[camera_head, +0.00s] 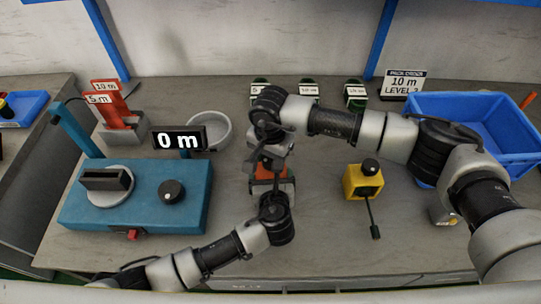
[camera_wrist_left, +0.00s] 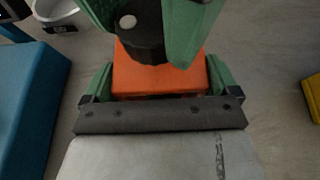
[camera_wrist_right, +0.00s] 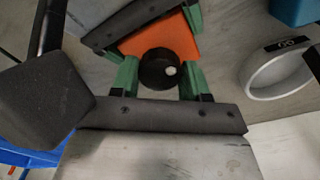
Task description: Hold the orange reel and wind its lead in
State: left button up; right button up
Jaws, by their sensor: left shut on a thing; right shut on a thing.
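The orange reel (camera_head: 266,173) is on the bench near its middle, mostly covered by my two arms in the head view. In the left wrist view its orange body (camera_wrist_left: 160,78) sits between the green fingers of my left gripper (camera_wrist_left: 155,85), which is shut on it. My right gripper (camera_wrist_right: 160,82) is shut on the black knob (camera_wrist_right: 159,69) on top of the reel. The knob has a white dot; it also shows in the left wrist view (camera_wrist_left: 140,38). The reel's lead cannot be made out.
A yellow reel (camera_head: 363,183) stands to the right, its lead ending in a black plug. A blue machine (camera_head: 75,210) with a "0 m" display (camera_head: 178,139) is at left, near a grey bowl (camera_head: 226,131).

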jog(key=o, duration=0.9)
jog(key=shift+o, duration=0.2)
jog(key=shift+r, duration=0.1)
notch_tip(320, 180, up, 12)
